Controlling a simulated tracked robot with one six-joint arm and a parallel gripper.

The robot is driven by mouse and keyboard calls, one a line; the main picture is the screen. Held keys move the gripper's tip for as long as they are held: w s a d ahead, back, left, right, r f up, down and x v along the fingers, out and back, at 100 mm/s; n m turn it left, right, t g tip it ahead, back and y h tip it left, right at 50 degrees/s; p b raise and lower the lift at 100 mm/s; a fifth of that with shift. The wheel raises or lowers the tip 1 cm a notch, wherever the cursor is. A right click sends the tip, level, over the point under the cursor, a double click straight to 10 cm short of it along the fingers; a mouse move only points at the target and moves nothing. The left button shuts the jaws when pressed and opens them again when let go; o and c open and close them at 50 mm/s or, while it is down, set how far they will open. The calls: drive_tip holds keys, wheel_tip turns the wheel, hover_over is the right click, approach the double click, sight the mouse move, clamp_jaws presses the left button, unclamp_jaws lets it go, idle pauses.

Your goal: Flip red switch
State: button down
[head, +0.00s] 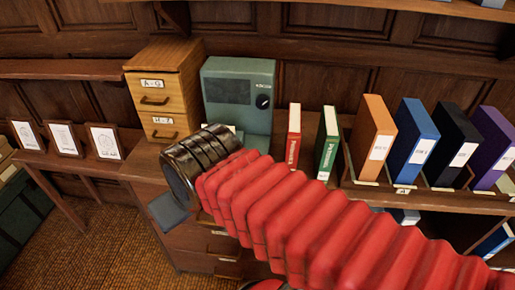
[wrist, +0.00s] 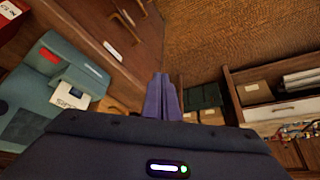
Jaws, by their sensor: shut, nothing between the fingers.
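A red patch (wrist: 50,54), which looks like the red switch, shows on the teal machine (wrist: 28,98) at the left of the wrist view. Its on or off position is too small to tell. In the head view the teal machine (head: 238,86) stands on the wooden cabinet, with a black dial at its upper right; no red switch shows there, and my arm covers part of its base. My gripper (wrist: 162,80) has purple fingers pressed together, empty, to the right of the machine in the wrist view and apart from it. In the head view its fingers cannot be made out.
A wooden drawer box (head: 160,85) stands left of the machine. A red book (head: 293,135) and a green book (head: 328,143) stand to its right, then several binders (head: 415,140). A white card (wrist: 75,92) lies against the machine. Framed pictures (head: 105,141) stand at left.

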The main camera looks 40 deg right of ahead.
drive_tip(key=w+d+r+n+g, duration=0.1)
drive_tip(key=w+d+r+n, duration=0.1)
drive_tip(key=d, duration=0.8)
drive_tip(key=w+d+r+n+g+y, duration=0.1)
drive_tip(key=w+d+n, duration=0.2)
drive_tip(key=d, duration=0.7)
drive_tip(key=w+d+r+n+y, duration=0.1)
drive_tip(key=w+d+r+n, duration=0.1)
drive_tip(key=d, duration=0.8)
drive_tip(key=shift+w+r+g, duration=0.2)
drive_tip(key=shift+r+g, duration=0.1)
drive_tip(key=shift+g, duration=0.1)
drive_tip(key=x, duration=1.2)
drive_tip(key=shift+s+d+f, duration=0.15)
drive_tip(key=shift+s+f, duration=0.15)
drive_tip(key=shift+f, duration=0.8)
